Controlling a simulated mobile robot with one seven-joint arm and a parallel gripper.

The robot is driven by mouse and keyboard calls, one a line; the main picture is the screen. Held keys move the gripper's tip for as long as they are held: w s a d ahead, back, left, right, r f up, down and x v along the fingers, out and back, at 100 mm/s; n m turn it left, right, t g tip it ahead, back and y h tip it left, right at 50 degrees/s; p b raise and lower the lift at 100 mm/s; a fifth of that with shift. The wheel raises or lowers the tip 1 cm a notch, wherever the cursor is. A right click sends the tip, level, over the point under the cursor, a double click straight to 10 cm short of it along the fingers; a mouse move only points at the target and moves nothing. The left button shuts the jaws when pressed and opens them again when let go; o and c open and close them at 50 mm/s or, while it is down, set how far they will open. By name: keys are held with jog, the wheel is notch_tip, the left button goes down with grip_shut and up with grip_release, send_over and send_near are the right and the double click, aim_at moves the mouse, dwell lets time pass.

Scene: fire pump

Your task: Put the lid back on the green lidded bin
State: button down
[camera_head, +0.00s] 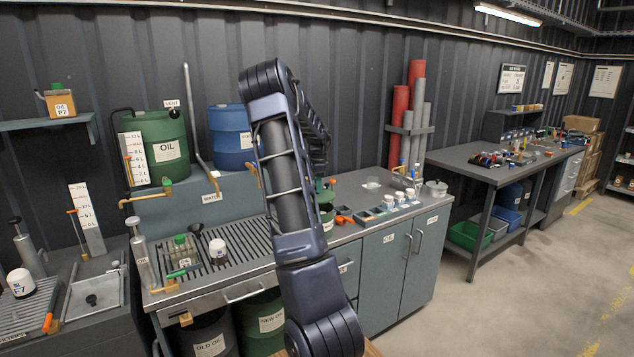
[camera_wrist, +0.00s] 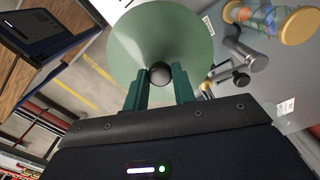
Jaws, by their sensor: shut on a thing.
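A round green lid (camera_wrist: 160,35) with a dark ball knob (camera_wrist: 160,74) fills the upper middle of the wrist view. My gripper (camera_wrist: 161,85) has its two green fingers closed on the knob from either side, so it holds the lid. In the head view my arm hides the gripper. A green container (camera_head: 327,214) with a pale label shows partly behind my arm at the counter; I cannot tell whether it is the lidded bin or whether its top is open.
The counter right of my arm holds a row of small white-capped containers (camera_head: 400,197) and orange pieces (camera_head: 344,215). A slatted drain tray (camera_head: 222,262) with a filter and bottle lies left. The wrist view shows a yellow-ended clear cylinder (camera_wrist: 281,22) and metal pipework (camera_wrist: 243,52).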

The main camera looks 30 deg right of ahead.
jog(key=shift+f, duration=1.85)
jog(key=shift+f, duration=0.15)
dwell(1.1)
jog(key=c, duration=0.6)
grip_release()
jog(key=shift+r, duration=3.5)
grip_shut()
